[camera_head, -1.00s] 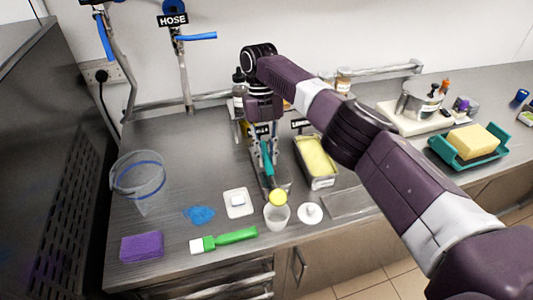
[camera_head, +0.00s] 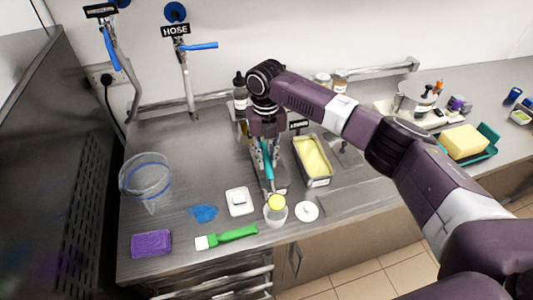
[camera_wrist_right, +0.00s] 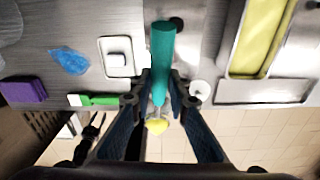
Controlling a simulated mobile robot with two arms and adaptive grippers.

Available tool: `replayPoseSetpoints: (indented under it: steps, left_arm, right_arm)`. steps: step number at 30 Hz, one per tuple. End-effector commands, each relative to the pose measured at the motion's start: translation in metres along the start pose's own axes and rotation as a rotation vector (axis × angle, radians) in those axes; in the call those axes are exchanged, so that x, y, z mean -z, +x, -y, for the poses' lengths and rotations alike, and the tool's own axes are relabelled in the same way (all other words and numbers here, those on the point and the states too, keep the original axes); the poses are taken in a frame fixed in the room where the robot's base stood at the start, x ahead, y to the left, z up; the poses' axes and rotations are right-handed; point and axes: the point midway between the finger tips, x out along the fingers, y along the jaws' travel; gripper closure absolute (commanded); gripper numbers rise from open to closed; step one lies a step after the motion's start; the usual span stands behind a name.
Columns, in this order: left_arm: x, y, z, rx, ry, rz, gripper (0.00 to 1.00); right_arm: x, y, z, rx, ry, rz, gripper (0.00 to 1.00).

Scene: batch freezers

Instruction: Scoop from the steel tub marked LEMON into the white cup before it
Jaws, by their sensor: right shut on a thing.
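My right gripper (camera_head: 268,160) is shut on the teal handle of a scoop (camera_head: 268,168), which points down toward the counter's front. A round yellow lump (camera_head: 277,202) is at the scoop's end, at the mouth of the white cup (camera_head: 275,216); I cannot tell whether it is inside or just above the rim. The wrist view shows the handle (camera_wrist_right: 162,55) between the fingers and the yellow lump (camera_wrist_right: 157,126). The steel tub (camera_head: 326,181) with yellow contents stands right of the gripper, a dark label (camera_head: 299,125) behind it, apparently LEMON. My left gripper is not in view.
A white lid (camera_head: 307,211) lies right of the cup. A green-handled brush (camera_head: 232,236), white dish (camera_head: 239,208), blue cloth (camera_head: 204,213), purple sponge (camera_head: 151,244) and clear bucket (camera_head: 146,178) lie left. Another steel tub is partly hidden behind the gripper.

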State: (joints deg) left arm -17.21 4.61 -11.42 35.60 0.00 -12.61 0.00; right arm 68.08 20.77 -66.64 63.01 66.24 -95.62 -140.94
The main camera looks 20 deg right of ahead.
Motion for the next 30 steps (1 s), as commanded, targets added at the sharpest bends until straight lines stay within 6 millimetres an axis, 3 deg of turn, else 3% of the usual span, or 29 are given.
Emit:
replayPoseSetpoints:
  steps: [4, 10, 15, 20, 30]
  left_arm:
    - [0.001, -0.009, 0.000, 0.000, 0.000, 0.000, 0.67]
    - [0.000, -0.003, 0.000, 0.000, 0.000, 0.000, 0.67]
    - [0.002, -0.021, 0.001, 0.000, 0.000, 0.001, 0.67]
    - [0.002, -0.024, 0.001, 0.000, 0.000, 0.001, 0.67]
    - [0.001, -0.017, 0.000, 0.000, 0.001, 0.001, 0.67]
  right_arm:
    - [0.006, -0.009, 0.001, -0.001, -0.004, 0.066, 1.00]
    - [0.012, -0.016, 0.000, -0.002, -0.004, 0.164, 1.00]
    - [0.023, -0.028, 0.000, -0.002, -0.003, 0.259, 1.00]
    - [0.032, -0.034, 0.000, -0.003, -0.002, 0.359, 1.00]
    - [0.057, -0.046, 0.000, -0.002, -0.003, 0.601, 1.00]
